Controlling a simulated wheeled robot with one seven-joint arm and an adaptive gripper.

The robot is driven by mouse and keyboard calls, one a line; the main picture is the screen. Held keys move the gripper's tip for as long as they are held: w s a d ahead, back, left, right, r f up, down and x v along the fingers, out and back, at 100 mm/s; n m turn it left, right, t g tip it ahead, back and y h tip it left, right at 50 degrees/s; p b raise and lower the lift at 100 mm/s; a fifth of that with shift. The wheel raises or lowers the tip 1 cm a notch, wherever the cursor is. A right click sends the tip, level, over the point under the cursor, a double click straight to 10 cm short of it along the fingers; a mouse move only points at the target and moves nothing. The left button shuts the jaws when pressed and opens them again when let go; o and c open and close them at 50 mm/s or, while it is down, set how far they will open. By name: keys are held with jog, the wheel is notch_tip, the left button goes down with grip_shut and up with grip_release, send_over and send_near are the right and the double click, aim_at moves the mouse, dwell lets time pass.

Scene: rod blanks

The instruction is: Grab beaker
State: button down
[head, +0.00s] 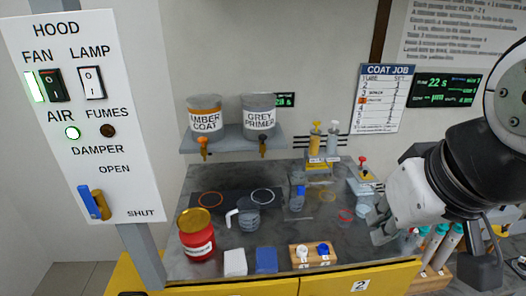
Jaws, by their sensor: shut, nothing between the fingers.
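A beaker-like clear vessel (250,218) with a white handle on its left stands on the dark bench top (200,264), left of centre. A second small clear vessel (296,203) with a blue part at its top stands further right; I cannot tell which one is the beaker. My gripper (379,236) is at the right, over the bench's right part, well apart from both vessels. It is shut and empty. The arm hides part of the bench's right end.
A red can (197,239) stands front left. White (235,262) and blue (266,261) blocks and a wooden holder (314,261) line the front edge. A shelf (225,139) bears amber (205,119) and grey (258,119) tanks. Capped tubes (435,241) stand right.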

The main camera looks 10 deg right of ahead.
aim_at(303, 203)
jog(key=c, duration=2.3)
grip_release()
